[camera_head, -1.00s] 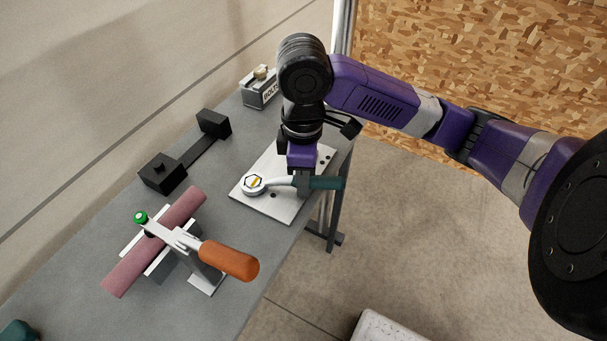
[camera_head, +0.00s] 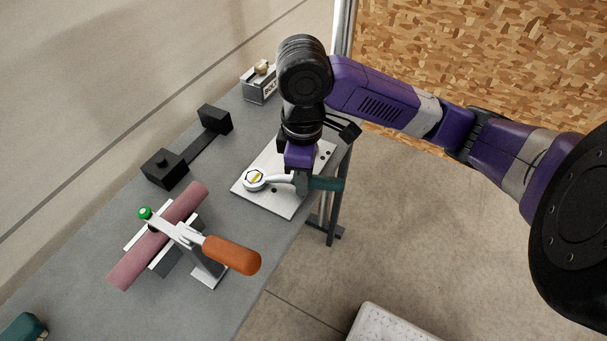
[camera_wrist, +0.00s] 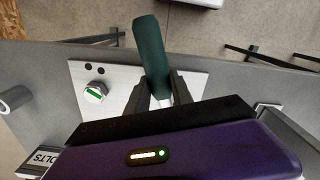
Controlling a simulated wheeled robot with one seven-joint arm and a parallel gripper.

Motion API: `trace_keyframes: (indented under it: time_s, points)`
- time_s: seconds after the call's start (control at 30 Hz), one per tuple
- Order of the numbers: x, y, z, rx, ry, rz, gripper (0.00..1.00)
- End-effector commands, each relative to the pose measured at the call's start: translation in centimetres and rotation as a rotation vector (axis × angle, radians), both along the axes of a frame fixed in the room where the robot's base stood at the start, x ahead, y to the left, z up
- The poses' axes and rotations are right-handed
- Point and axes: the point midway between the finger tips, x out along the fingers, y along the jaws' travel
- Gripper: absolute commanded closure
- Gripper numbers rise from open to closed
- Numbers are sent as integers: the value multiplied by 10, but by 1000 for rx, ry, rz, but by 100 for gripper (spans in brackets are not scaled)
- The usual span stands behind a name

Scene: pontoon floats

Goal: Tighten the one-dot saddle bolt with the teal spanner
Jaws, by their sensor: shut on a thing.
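The teal spanner has a teal handle (camera_head: 328,184) and a pale ring head (camera_head: 247,186). My gripper (camera_head: 302,184) is shut on its shank, just inside the teal handle. The ring head sits around a bolt with a yellow mark (camera_head: 255,178) on the pale saddle plate (camera_head: 283,208). One dark dot on the plate lies near that bolt. In the wrist view the handle (camera_wrist: 150,45) points away between my fingers (camera_wrist: 160,92); the ring head is hidden. A second bolt (camera_wrist: 96,92), with a green mark, stands beside two dots on the plate.
A toggle clamp with an orange handle (camera_head: 231,255) and a pink cylinder (camera_head: 130,268) stand at front left. A black fixture (camera_head: 165,168) and a bolts box (camera_head: 260,86) lie farther back. The grey bench (camera_head: 215,310) ends just right of the plate.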

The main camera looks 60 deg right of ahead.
Motion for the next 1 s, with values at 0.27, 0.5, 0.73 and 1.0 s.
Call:
trace_keyframes:
  time_s: [0.27, 0.5, 0.73, 1.0]
  points:
    - [-2, 5, 2, 1, -1, -48, 100]
    - [-3, 9, 1, 0, -1, -88, 100]
    - [-3, 9, 0, 0, -1, -88, 100]
    - [-4, 12, 2, 1, -1, -115, 100]
